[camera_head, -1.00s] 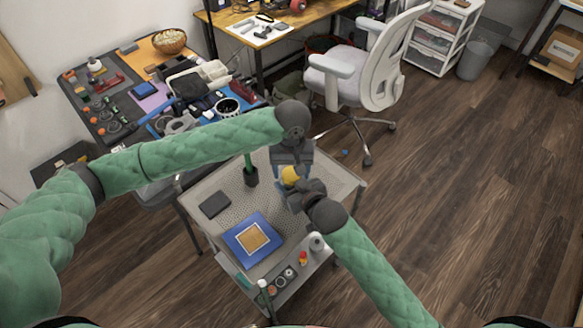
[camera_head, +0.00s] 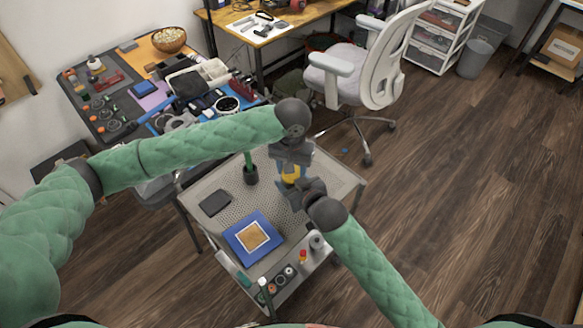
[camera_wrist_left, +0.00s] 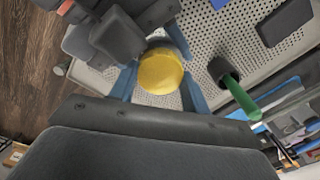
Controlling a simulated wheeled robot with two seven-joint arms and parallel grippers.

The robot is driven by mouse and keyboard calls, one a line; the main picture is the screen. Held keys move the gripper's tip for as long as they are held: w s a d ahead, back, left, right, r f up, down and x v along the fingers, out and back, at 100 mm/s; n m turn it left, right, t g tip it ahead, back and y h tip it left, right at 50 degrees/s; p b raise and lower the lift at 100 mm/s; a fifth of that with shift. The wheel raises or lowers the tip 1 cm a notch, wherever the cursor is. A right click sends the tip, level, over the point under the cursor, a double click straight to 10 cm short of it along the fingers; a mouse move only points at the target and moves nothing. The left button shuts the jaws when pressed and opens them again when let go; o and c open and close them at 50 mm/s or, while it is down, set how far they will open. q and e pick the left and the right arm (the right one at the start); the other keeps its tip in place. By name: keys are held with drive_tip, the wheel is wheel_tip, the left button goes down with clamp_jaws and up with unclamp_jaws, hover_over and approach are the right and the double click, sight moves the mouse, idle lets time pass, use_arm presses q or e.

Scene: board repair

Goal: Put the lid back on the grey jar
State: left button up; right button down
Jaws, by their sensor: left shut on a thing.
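The round yellow lid (camera_head: 291,176) is between the blue fingers of my left gripper (camera_head: 290,172), above the back right of the cart. In the left wrist view the lid (camera_wrist_left: 160,71) shows as a yellow disc with a left-gripper finger against each side. My right gripper (camera_head: 294,187) comes in from the lower right, close below the lid. Its blue fingers appear closed around the grey jar (camera_wrist_left: 160,43), a little of which shows behind the lid. The lid hides most of the jar, so I cannot tell whether lid and rim touch.
The perforated grey cart (camera_head: 272,204) holds a green-handled tool in a dark cup (camera_head: 251,176), a dark box (camera_head: 215,202) and a blue mat (camera_head: 240,251) with a square board. A cluttered desk is at back left, an office chair (camera_head: 340,75) behind.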

use_arm(q)
drive_tip(key=o, duration=1.1)
drive_tip(key=shift+r, duration=0.1)
drive_tip(key=shift+r, duration=2.2)
drive_tip(key=shift+c, duration=0.4)
drive_tip(key=shift+r+n, duration=1.7)
drive_tip(key=shift+r, duration=0.05)
drive_tip(key=shift+f, duration=4.05)
